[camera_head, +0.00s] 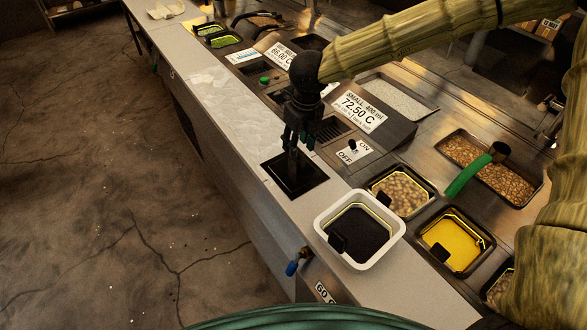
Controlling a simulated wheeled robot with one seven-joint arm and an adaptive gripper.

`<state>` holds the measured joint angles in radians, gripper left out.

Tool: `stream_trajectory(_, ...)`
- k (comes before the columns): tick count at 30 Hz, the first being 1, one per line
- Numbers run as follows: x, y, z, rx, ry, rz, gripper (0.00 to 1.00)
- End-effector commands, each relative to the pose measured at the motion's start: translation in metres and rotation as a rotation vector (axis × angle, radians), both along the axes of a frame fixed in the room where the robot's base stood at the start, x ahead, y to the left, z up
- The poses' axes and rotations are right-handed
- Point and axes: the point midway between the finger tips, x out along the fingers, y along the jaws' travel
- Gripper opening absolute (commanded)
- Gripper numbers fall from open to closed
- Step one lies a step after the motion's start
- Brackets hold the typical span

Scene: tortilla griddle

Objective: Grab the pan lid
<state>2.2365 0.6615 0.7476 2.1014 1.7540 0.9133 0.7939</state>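My gripper (293,152) points down over a dark square recess or plate (296,177) in the counter. Its dark fingers blend with the dark square, so I cannot tell if they are open or shut or touch it. Several pans stand to the right, apart from the gripper. A white square pan (325,220) has a dark inside and a black tab-like handle (337,243). A pan of beans (401,190) and a pan with something yellow (454,240) have similar black tabs, which look like handles of clear lids. I cannot tell which lid is meant.
Behind are a control panel with an ON/OFF switch (352,147), a long bean tray (487,165) and a green-handled tool (468,176).

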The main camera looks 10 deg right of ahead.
Motion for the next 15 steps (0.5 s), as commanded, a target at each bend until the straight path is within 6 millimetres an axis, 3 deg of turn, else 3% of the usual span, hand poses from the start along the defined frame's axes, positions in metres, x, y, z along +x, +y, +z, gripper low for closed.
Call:
stream_trajectory(6,0.003,0.001,-0.026,-0.001,0.002,-0.001,0.39)
stream_trajectory(15,0.007,0.003,-0.038,-0.001,0.002,0.0,0.39)
